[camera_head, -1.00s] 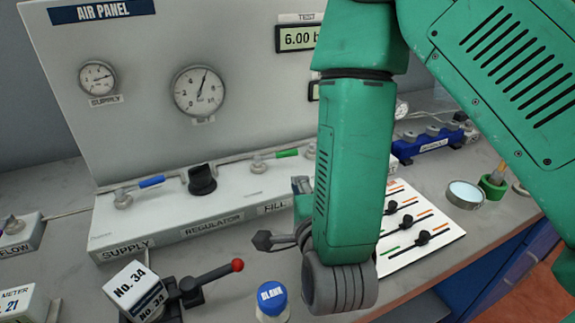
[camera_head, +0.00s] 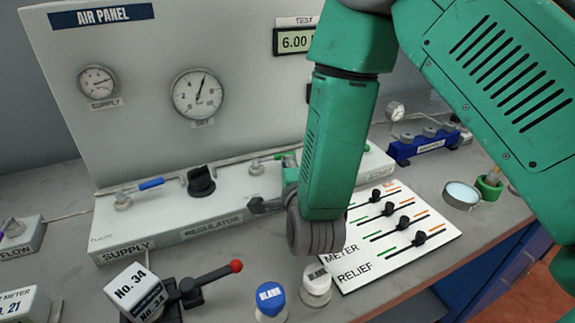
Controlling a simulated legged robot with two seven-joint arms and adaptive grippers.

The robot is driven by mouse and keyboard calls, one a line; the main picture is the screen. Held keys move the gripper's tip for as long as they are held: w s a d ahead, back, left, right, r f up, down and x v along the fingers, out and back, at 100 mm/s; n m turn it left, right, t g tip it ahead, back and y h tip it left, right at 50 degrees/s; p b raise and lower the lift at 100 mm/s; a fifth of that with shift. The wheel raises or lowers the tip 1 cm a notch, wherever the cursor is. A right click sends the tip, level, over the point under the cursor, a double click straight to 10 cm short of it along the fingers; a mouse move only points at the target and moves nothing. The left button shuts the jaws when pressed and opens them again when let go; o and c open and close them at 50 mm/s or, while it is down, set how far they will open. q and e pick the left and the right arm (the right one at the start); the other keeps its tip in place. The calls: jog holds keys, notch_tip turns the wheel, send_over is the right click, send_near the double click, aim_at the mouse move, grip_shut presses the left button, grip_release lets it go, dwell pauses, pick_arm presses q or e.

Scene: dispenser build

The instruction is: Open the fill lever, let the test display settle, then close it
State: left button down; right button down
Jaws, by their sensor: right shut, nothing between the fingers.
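The air panel (camera_head: 140,60) carries the test display (camera_head: 294,40), which reads 6.00, with its right end hidden by my right arm. The fill valve (camera_head: 256,168) sits on the panel's base. Its green lever shows only in part, the rest being behind my arm, so I cannot tell its exact angle. My right gripper (camera_head: 254,206) is shut and empty, at the front of the base near the hidden FILL label, below the fill valve. I cannot tell whether it touches the base. My left gripper is out of view.
The black regulator knob (camera_head: 201,180) and blue supply lever (camera_head: 151,184) are left of the fill valve. A red-tipped lever (camera_head: 212,284), blue BLANK cap (camera_head: 270,297) and white cap (camera_head: 316,283) stand in front. A white slider board (camera_head: 408,250) lies right.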

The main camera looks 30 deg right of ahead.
jog(key=shift+d, duration=0.1)
jog(key=shift+w+d+n+y+b, duration=0.25)
jog(key=shift+w+n+y+b, duration=0.2)
jog(key=shift+y, duration=0.25)
jog(key=shift+w+d, duration=0.35)
jog(key=shift+w, duration=0.05)
jog(key=shift+a, duration=0.1)
